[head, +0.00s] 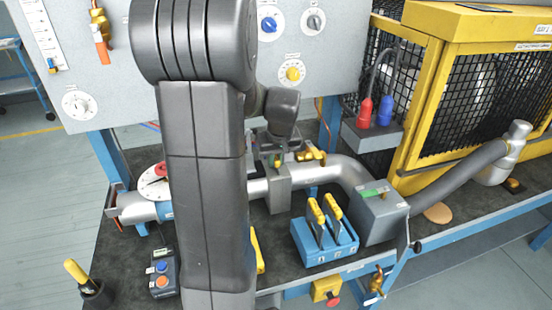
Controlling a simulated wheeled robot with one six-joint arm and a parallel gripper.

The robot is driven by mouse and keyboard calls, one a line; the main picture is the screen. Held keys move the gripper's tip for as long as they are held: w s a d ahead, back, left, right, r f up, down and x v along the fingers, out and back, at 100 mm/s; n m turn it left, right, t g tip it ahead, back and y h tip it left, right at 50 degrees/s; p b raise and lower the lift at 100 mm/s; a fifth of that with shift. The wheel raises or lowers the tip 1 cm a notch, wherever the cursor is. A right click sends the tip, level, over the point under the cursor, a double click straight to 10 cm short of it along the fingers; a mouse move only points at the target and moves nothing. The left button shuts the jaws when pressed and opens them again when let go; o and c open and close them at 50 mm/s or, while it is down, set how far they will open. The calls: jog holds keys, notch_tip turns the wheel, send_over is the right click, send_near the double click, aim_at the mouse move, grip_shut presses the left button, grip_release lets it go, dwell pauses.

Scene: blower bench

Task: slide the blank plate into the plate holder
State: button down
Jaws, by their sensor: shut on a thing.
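My arm crosses the middle of the head view and hides part of the bench. My gripper (273,158) is small and dark, just right of the arm, above the pipe. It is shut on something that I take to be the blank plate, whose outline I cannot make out. A grey upright block on the pipe, which looks like the plate holder (279,192), stands right below the gripper. I cannot tell whether the plate is in its slot or above it.
The silver pipe (340,172) runs along the bench to a grey box (380,212). A blue block with yellow-tipped levers (325,243) stands in front. A red-and-white dial (153,182) is at the left. A yellow mesh cage (428,95) stands at the right.

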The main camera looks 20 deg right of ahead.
jog(key=shift+r, duration=0.15)
jog(key=c, duration=1.3)
grip_release()
jog(key=v, duration=1.3)
jog(key=shift+r, duration=0.4)
jog(key=shift+s, duration=0.1)
jog(key=x, duration=1.3)
jog(key=shift+f, duration=0.7)
